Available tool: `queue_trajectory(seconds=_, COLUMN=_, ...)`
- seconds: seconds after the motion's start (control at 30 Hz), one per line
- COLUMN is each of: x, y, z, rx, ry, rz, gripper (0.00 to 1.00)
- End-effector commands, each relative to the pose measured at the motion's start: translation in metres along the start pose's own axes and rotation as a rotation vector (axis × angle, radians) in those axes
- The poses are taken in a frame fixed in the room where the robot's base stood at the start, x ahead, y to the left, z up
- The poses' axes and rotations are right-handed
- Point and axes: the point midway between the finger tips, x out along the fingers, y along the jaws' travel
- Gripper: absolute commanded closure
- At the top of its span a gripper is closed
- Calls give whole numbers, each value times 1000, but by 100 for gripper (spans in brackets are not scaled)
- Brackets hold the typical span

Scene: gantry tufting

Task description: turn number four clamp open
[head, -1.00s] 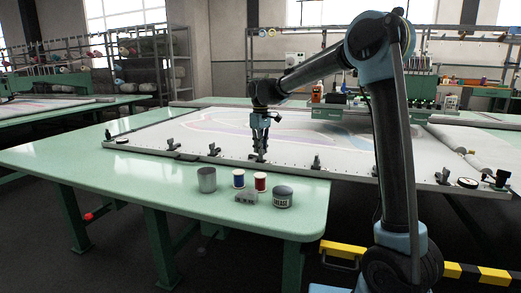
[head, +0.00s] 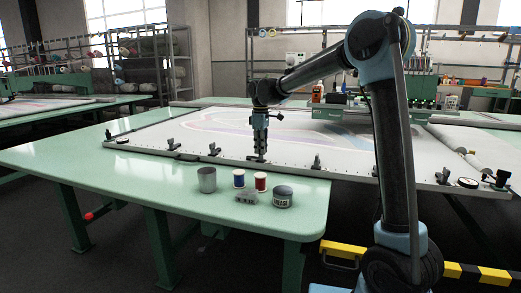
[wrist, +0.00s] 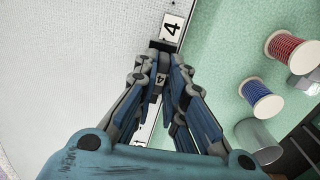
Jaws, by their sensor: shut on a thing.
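The number four clamp stands on the near edge of the white frame (head: 180,152). In the wrist view the clamp (wrist: 161,79) is between my fingers, with a small "4" on its lever. A larger "4" label (wrist: 172,27) lies on the frame edge just beyond it. My gripper (head: 260,150) points straight down over the frame edge and is shut on the clamp's lever; it also shows in the wrist view (wrist: 161,68). In the head view the fingers hide most of the clamp.
Other dark clamps (head: 214,149) (head: 316,162) stand along the frame edge on both sides. On the green table (head: 120,165) in front stand a metal cup (head: 207,180), a blue spool (head: 239,178), a red spool (head: 260,181) and a grey tin (head: 283,197). The table's left part is clear.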

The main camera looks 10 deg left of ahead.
Motion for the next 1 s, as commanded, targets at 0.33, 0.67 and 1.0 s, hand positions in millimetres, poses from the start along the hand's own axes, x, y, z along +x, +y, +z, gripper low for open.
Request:
queue_trajectory(seconds=0.33, x=0, y=3, z=2, rx=3, ry=-4, rz=4, gripper=69)
queue_trajectory(seconds=0.67, x=-1, y=1, z=1, rx=2, ry=-1, rz=2, gripper=69)
queue_trajectory(seconds=1.0, x=-46, y=2, z=1, rx=2, ry=-1, rz=2, gripper=69)
